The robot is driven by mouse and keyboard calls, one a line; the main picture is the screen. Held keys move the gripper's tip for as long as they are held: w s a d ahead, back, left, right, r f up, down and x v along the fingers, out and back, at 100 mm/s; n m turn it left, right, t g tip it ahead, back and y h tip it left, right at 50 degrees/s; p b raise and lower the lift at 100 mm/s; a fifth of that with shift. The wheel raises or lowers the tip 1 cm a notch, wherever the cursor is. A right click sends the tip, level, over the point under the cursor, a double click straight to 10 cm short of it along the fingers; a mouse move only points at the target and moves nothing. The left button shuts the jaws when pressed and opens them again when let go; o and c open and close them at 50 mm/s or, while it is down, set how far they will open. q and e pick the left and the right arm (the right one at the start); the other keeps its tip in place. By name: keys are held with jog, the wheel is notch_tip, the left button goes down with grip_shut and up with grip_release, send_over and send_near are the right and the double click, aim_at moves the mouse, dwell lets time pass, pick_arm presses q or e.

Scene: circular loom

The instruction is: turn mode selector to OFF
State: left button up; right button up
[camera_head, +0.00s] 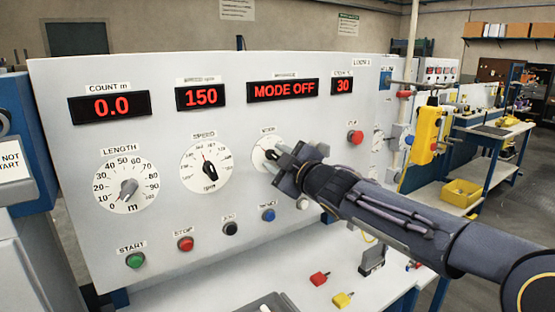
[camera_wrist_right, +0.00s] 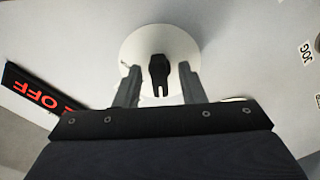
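The mode selector is a black knob on a white round dial (camera_head: 262,150) on the grey-white control panel (camera_head: 70,215). Above it a red-lit display (camera_head: 283,90) reads MODE OFF. My right gripper (camera_head: 275,160) is at the dial and hides part of it. In the right wrist view the black knob (camera_wrist_right: 158,72) lies between the two grey fingers of my right gripper (camera_wrist_right: 157,85). The fingers are apart, with a gap on each side of the knob. My left gripper is not in view.
Other dials, LENGTH (camera_head: 126,185) and SPEED (camera_head: 206,166), sit left of the selector. A green START button (camera_head: 135,260) and a red STOP button (camera_head: 186,244) are below. Red (camera_head: 319,279) and yellow (camera_head: 342,300) pieces lie on the white surface underneath.

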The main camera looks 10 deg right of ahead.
jog(key=shift+s, duration=0.1)
jog(key=v, duration=0.6)
jog(key=shift+s+d+p, duration=0.15)
jog(key=shift+s+p, duration=0.25)
dwell(1.1)
